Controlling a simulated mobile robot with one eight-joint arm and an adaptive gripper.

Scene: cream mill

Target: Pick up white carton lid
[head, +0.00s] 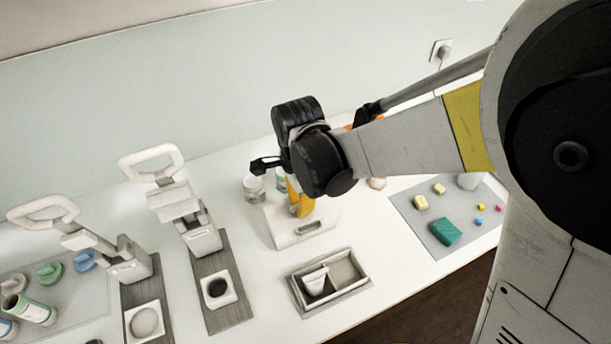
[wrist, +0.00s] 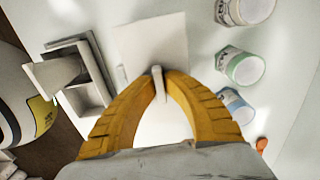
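The white carton lid (wrist: 152,40) is a flat white panel in the middle of the wrist view, with a slim pale grip piece standing up from it. My gripper (wrist: 159,74) has its two yellow fingers closed in on that piece, one on each side, with no clear gap. In the head view the white carton (head: 300,232), with a slot in its front, is under my gripper (head: 301,208). The wrist and fingers hide much of the lid there. I cannot tell whether the lid is raised off the carton.
A grey divided tray (head: 358,287) with a white cup is in front. Two lever presses (head: 203,240) (head: 128,262) stand left. Jars (wrist: 241,67) stand close beside the carton. A grey mat (head: 410,212) with a green sponge (head: 446,232) is right.

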